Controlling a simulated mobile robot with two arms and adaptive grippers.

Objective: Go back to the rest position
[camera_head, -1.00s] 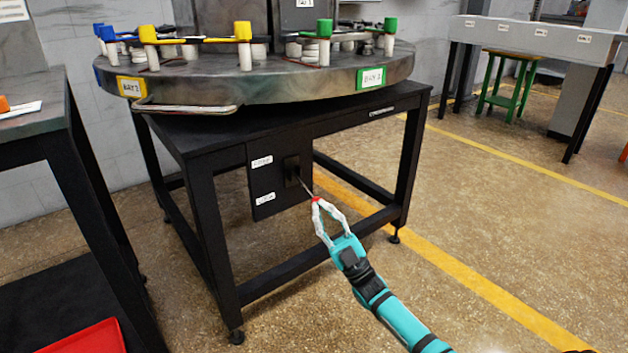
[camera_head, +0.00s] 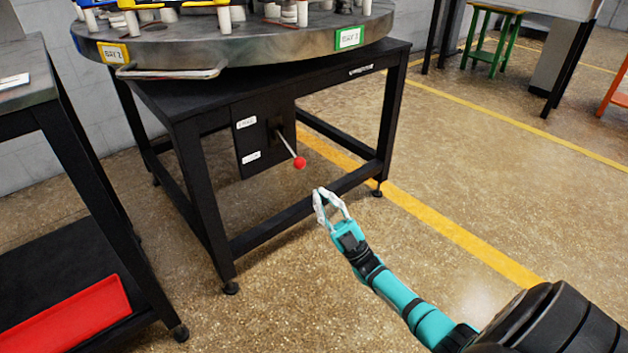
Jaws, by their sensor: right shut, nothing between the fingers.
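My right gripper (camera_head: 322,196) is shut and empty, its fingertips together. It is in front of the black stand, a little below and right of the lever's red knob (camera_head: 299,162), and apart from it. The lever (camera_head: 286,144) sticks out and slopes down from a black panel (camera_head: 248,143) with two white labels, under the round table. My left gripper is not in view.
A black stand (camera_head: 196,180) carries the round grey table (camera_head: 230,45) with bay labels. A dark bench with a red tray (camera_head: 70,318) is at the left. A green stool (camera_head: 492,45) stands at the back right. Open floor lies right of the stand.

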